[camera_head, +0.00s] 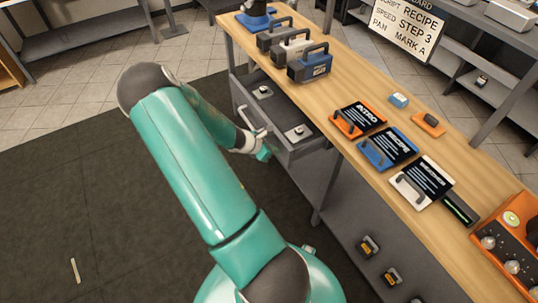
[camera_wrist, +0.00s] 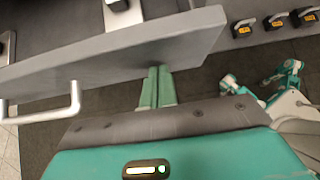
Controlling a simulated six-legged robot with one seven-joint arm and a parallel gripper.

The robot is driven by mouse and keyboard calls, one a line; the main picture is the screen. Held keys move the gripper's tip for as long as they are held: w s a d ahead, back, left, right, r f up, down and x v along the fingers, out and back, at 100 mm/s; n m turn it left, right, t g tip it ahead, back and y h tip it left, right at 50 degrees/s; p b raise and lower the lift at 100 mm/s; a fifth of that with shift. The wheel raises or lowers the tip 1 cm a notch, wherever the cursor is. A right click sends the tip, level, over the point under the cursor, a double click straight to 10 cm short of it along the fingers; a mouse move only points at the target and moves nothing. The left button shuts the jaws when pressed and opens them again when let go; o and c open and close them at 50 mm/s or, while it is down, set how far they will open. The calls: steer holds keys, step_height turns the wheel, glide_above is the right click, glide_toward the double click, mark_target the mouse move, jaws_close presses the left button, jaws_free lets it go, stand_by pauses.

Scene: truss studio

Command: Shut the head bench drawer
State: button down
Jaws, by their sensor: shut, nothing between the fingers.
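The grey head bench drawer (camera_head: 278,117) stands open, sticking out from the wooden-topped bench (camera_head: 338,128) on the side toward my arm. Two small items lie in it. Its pale bar handle (camera_head: 251,133) is on the outer front; the handle (camera_wrist: 45,107) also shows at left in the wrist view. My gripper (camera_head: 264,154) is shut and empty, low outside the drawer front near its closer end. In the wrist view, the green fingers (camera_wrist: 158,72) lie together with their tips at the drawer front (camera_wrist: 120,55), right of the handle. I cannot tell whether they touch it.
The bench top holds several cases (camera_head: 309,66), dark clapper-like boards (camera_head: 388,148) and an orange control box (camera_head: 512,240). Small yellow-black items (camera_head: 370,246) sit on the lower shelf. A dark mat (camera_head: 70,190) covers open floor at left, with a pale strip (camera_head: 75,270) on it.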

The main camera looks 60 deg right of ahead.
mark_target(299, 145)
steer(key=s+d, duration=0.2)
steer(key=d, duration=0.2)
steer(key=s+d, duration=0.3)
steer(key=d, duration=0.2)
steer(key=s+d, duration=0.3)
steer(key=d, duration=0.2)
steer(key=shift+s, duration=0.1)
steer(key=shift+s+d+r, duration=0.1)
steer(key=shift+s+d, duration=0.15)
steer(key=shift+s+d, duration=0.1)
steer(key=shift+s, duration=0.1)
steer(key=shift+w, duration=0.1)
steer(key=shift+w+a, duration=0.2)
steer(key=shift+a, duration=0.05)
steer(key=w+a, duration=0.2)
steer(key=a, duration=0.1)
steer(key=shift+w+a, duration=0.25)
steer(key=v, duration=1)
